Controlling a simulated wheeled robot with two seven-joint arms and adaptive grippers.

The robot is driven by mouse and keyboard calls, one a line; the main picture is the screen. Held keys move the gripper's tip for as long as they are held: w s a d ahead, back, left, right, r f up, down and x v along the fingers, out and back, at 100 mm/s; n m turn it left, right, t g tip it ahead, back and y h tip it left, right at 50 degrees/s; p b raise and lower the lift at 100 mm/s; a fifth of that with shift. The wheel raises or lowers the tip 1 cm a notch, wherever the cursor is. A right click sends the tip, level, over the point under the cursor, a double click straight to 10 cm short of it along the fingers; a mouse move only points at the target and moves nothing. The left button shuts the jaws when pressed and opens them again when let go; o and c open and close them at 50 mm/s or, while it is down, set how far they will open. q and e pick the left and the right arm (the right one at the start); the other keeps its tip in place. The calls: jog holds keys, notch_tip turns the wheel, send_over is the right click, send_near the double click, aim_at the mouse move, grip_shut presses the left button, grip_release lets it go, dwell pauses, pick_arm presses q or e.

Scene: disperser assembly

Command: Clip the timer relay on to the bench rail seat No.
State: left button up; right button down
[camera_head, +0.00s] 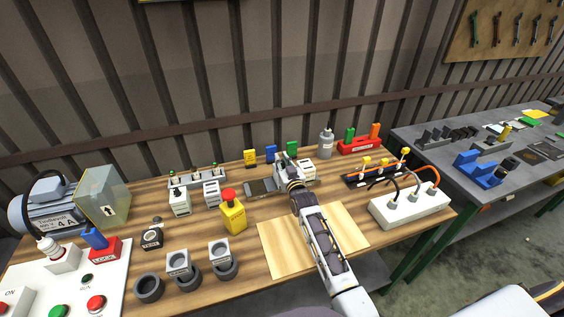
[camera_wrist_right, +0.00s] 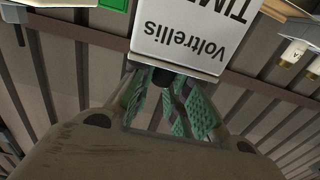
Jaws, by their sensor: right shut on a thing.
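My right gripper (camera_head: 287,168) is over the back middle of the bench, its arm reaching up from the lower right. In the head view a white block, seemingly the relay (camera_head: 308,166), shows just right of the gripper. A grey flat piece (camera_head: 260,188) lies left of the gripper; I cannot tell whether it is the rail seat. My left gripper is not in view.
A rail-like stand with posts (camera_head: 197,176) and white modules (camera_head: 179,202) are to the left, with a yellow box with a red button (camera_head: 233,215). A white socket block (camera_head: 410,208) with cables stands right.

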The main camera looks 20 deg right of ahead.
jog(key=shift+f+b, duration=0.3)
jog(key=shift+f, duration=0.1)
jog(key=c, duration=1.3)
grip_release()
jog(key=shift+f, duration=0.1)
jog(key=shift+s, duration=0.2)
jog(key=s, duration=1.1)
jog(key=shift+s+d, duration=0.2)
jog(key=shift+s, duration=0.1)
jog(key=shift+s, duration=0.15)
